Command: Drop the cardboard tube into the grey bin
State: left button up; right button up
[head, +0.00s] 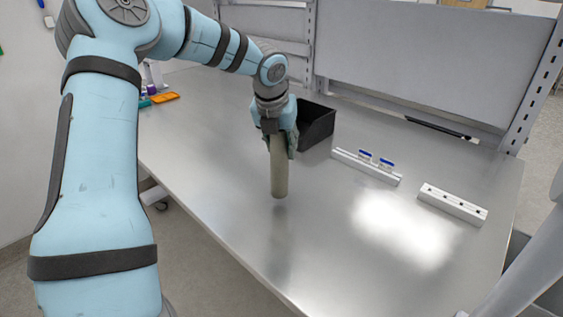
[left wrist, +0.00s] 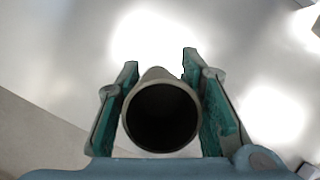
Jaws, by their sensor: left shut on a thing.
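The cardboard tube (head: 279,172) is a plain grey-beige cylinder, held upright above the metal table. My left gripper (head: 281,143) is shut on its upper part. In the left wrist view the tube (left wrist: 160,80) stands between the two green-padded fingers, its open round end facing the camera. The grey bin (head: 317,128) looks dark grey, almost black. It stands on the table just behind and to the right of the gripper, which hides part of its left side. The tube is in front of the bin, not over it. My right gripper is not in view.
A white rail (head: 366,166) with blue-topped pieces and a white block with holes (head: 452,204) lie to the right on the table (head: 225,175). An orange item (head: 165,97) lies at the far left. A grey panel stands behind. The table's front middle is clear.

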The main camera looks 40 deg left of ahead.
pick_arm(q)
jog(key=shift+d+f, duration=0.15)
jog(key=shift+f, duration=1.3)
jog(key=shift+f+b, duration=0.1)
jog(key=shift+b, duration=0.3)
jog(key=o, duration=1)
